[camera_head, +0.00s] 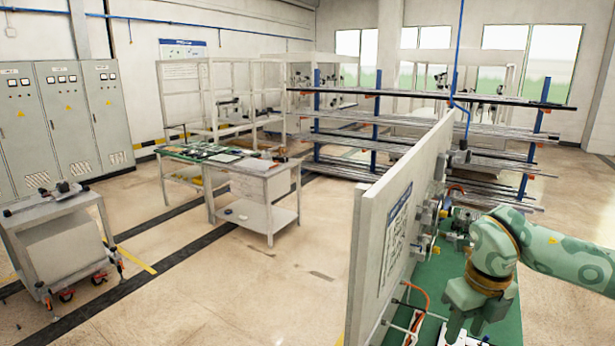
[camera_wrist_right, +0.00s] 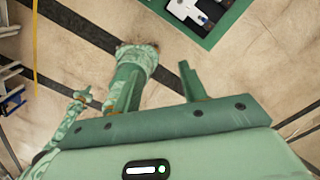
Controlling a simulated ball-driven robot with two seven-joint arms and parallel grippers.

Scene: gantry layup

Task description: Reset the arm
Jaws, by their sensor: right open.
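My right arm comes in from the right edge of the head view, pale green with darker swirls. Its gripper (camera_head: 468,326) points down over the green top of a workbench (camera_head: 432,265), to the right of an upright white panel. In the right wrist view the two fingers of the gripper (camera_wrist_right: 160,85) stand apart with nothing between them. A green-topped surface (camera_wrist_right: 232,22) bearing a white and dark item (camera_wrist_right: 192,12) lies beyond the fingertips. Other green parts behind the fingers look like my own body. My left gripper is in neither view.
The white panel (camera_head: 375,235) stands close to the left of my right arm, with fittings and an orange cable on its bench side. A rack of long bars (camera_head: 400,145) is behind. A table (camera_head: 270,185), a cart (camera_head: 60,245) and grey cabinets (camera_head: 65,125) stand left, with open floor between.

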